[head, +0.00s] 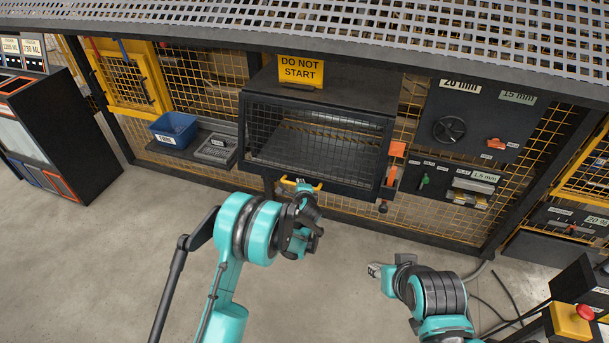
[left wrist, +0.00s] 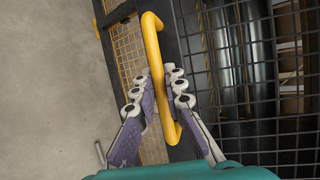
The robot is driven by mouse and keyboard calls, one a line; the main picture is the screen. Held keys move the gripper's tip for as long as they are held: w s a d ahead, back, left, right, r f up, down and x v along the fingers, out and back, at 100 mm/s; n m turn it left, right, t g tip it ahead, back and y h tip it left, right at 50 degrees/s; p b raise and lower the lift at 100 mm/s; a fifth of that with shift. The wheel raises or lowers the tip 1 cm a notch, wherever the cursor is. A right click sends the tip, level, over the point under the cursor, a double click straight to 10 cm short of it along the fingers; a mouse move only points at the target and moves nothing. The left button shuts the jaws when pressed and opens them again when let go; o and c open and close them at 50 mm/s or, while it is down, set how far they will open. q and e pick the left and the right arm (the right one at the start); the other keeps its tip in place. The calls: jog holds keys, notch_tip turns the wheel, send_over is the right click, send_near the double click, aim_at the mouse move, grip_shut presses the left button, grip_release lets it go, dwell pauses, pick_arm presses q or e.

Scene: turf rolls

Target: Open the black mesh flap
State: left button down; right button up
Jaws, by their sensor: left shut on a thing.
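The black mesh flap (head: 318,135) covers the front of a dark box in the middle of the head view and looks closed. Its yellow bar handle (head: 317,186) is at the lower edge. In the left wrist view the handle (left wrist: 152,50) runs between my fingers, with the mesh (left wrist: 235,70) to its right. My left gripper (head: 299,187) is shut on the handle; its fingers (left wrist: 158,82) lie on both sides of the bar. My right gripper (head: 375,270) hangs over the floor, away from the flap; its finger opening is too small to read.
A yellow DO NOT START sign (head: 300,71) stands on top of the box. A blue bin (head: 174,129) and grey tray (head: 216,149) are to its left. An orange part (head: 396,149) and a dark panel (head: 461,120) are to its right.

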pick_arm(q)
jog(key=s+a+r+m+g+y+p, duration=0.1)
jog(key=s+a+r+g+p, duration=0.3)
jog(key=s+r+p, duration=0.55)
jog(key=s+r+g+p, duration=0.2)
jog(key=r+g+p, duration=0.1)
jog(key=r, duration=0.6)
jog(key=s+r+m+g+y+p, duration=0.1)
jog(key=r+g+p, duration=0.2)
jog(key=r, duration=0.6)
jog(key=shift+s+a+p, duration=0.15)
jog(key=shift+s+p, duration=0.25)
jog(key=shift+p, duration=0.65)
jog(key=c, duration=1.6)
grip_release()
jog(key=shift+r, duration=0.1)
jog(key=v, duration=1.2)
